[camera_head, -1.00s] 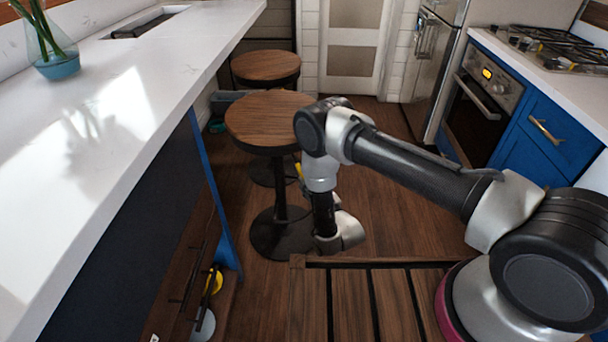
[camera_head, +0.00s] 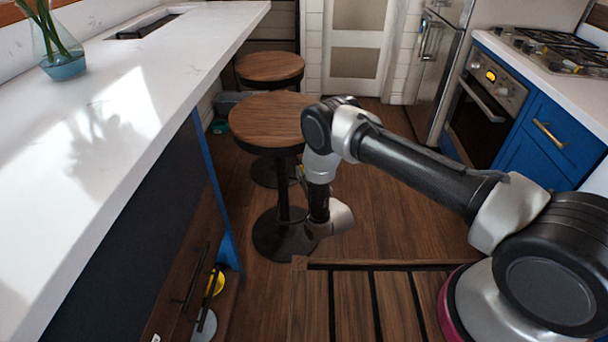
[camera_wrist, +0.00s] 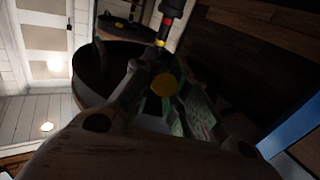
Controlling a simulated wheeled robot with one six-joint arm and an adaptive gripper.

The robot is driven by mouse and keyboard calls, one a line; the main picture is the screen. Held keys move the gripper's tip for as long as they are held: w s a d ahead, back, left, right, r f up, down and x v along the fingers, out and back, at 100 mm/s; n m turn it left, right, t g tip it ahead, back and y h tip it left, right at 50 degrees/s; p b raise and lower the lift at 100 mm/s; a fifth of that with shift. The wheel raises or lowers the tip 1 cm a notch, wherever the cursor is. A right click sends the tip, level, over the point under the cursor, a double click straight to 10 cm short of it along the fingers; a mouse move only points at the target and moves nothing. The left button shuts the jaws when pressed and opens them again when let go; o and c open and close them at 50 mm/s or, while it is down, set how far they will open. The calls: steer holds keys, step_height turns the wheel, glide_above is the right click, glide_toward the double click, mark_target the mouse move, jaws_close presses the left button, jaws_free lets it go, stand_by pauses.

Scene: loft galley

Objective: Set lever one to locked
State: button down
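In the wrist view, a dark handle with red and yellow bands (camera_wrist: 168,22) hangs at the top, just beyond my gripper (camera_wrist: 160,78). It may be a lever; no label is readable. My gripper's fingers stand apart, with a yellow round piece (camera_wrist: 164,85) showing between them; I cannot tell what that belongs to. I see nothing held. In the head view, the fingers are hidden by my arm. A yellow round part (camera_head: 215,283) and a pale disc (camera_head: 206,326) show low at the counter's side; I cannot tell whether they are levers.
Two round wooden stools (camera_head: 272,120) (camera_head: 269,67) stand close to my arm. A long white counter (camera_head: 100,150) runs along the left, with a glass vase (camera_head: 62,62) on it. The oven (camera_head: 485,105) and blue cabinets (camera_head: 553,128) are on the right. Wooden floor (camera_head: 400,225) is open between.

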steer(key=shift+s+d+r+g+h, duration=0.1)
steer(key=shift+s+r+g+h, duration=0.2)
steer(key=shift+r+g, duration=0.5)
steer(key=shift+s+d+r+g+h, duration=0.15)
steer(key=shift+r+g+h, duration=0.3)
steer(key=shift+r, duration=0.65)
steer(key=shift+s+d+r+g+h, duration=0.1)
steer(key=shift+r+g+h, duration=0.25)
steer(key=shift+r+g, duration=0.45)
steer(key=shift+r, duration=0.15)
steer(key=c, duration=1.4)
jaws_free()
steer(key=shift+s, duration=0.1)
steer(key=v, duration=1.2)
steer(key=shift+f, duration=0.25)
